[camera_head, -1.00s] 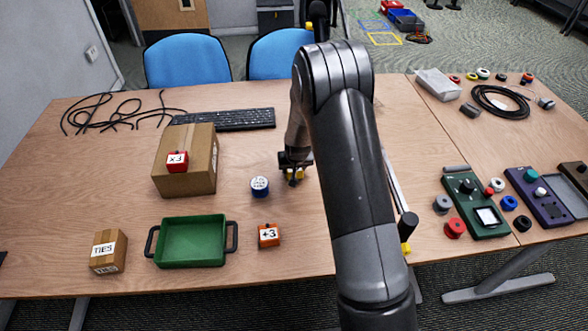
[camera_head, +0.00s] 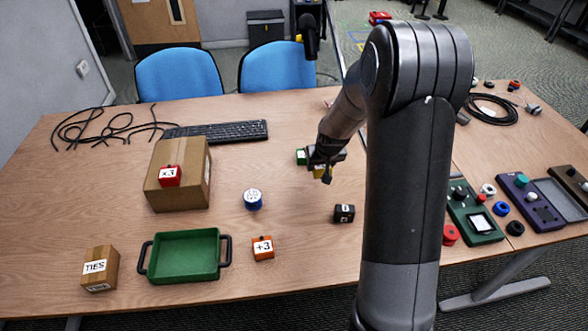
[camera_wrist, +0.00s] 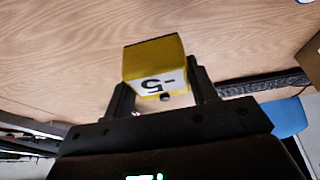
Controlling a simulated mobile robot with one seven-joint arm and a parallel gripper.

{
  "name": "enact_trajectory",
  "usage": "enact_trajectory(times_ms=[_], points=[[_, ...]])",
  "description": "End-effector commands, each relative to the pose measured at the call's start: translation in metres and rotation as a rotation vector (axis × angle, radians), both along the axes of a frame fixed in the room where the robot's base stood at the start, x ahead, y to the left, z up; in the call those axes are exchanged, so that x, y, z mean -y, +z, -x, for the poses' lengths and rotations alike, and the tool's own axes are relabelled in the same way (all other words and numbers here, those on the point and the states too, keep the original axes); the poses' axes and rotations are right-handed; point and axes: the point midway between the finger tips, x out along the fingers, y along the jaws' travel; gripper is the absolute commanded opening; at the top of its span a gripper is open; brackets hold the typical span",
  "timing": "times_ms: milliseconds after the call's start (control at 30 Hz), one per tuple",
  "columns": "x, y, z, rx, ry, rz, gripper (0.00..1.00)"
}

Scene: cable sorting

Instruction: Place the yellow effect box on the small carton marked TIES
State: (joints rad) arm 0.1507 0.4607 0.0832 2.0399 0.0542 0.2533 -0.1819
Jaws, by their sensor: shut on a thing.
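My gripper (camera_head: 322,168) is shut on the yellow effect box (camera_head: 319,172), which is partly hidden by the fingers in the head view. In the wrist view the yellow box (camera_wrist: 153,62) sits between the two fingers (camera_wrist: 160,90), its white label reading upside down as "-5". The box appears to be held above the table. The small carton marked TIES (camera_head: 100,268) stands at the front left of the table, its top bare, well to the left of my gripper.
A green tray (camera_head: 182,278) with black handles stands right of the TIES carton. A larger carton (camera_head: 185,198) bears a red box (camera_head: 170,176). A blue round container (camera_head: 253,199), an orange box (camera_head: 263,248), a black box (camera_head: 344,213) and a green box (camera_head: 301,156) stand nearby.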

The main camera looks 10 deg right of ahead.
Motion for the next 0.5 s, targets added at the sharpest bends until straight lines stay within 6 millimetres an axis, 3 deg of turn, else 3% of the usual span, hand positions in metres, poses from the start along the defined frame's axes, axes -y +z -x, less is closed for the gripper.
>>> enact_trajectory(times_ms=[333, 500], points=[[0.004, 0.008, 0.001, 0.002, 0.001, 0.0, 0.26], [0.004, 0.039, 0.001, 0.006, 0.001, 0.001, 0.26]])
